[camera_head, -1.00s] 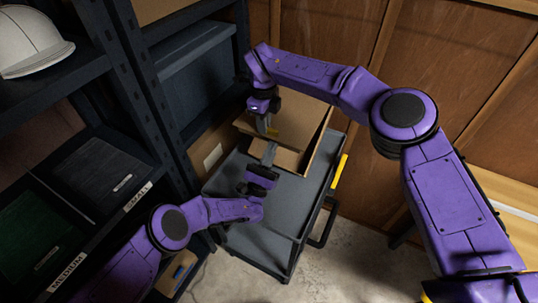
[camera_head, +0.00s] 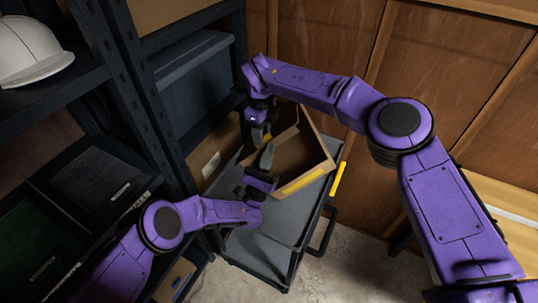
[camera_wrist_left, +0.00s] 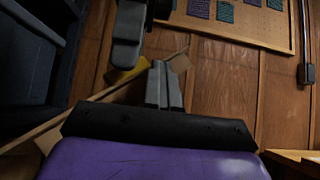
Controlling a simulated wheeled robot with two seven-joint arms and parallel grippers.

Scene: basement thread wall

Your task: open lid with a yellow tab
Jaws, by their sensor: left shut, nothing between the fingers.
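A cardboard box (camera_head: 318,150) stands on the grey cart, and its dark brown inside shows. A yellow strip (camera_head: 303,180) lies along a flap edge at its front right. My left gripper (camera_head: 268,155) is shut and empty at the box's front left, apart from the yellow strip. Its closed fingers also show in the left wrist view (camera_wrist_left: 165,85). There, a yellow piece (camera_wrist_left: 128,73) shows just left of them; I cannot tell if it is the same strip. My right gripper (camera_head: 260,135) points down at the box's left side; its fingers are too small to read.
The cart (camera_head: 265,250) has bare top in front of the box and a yellow-marked side (camera_head: 338,180). A dark shelf rack (camera_head: 135,90) stands close on the left. A wooden wall (camera_head: 350,40) is behind.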

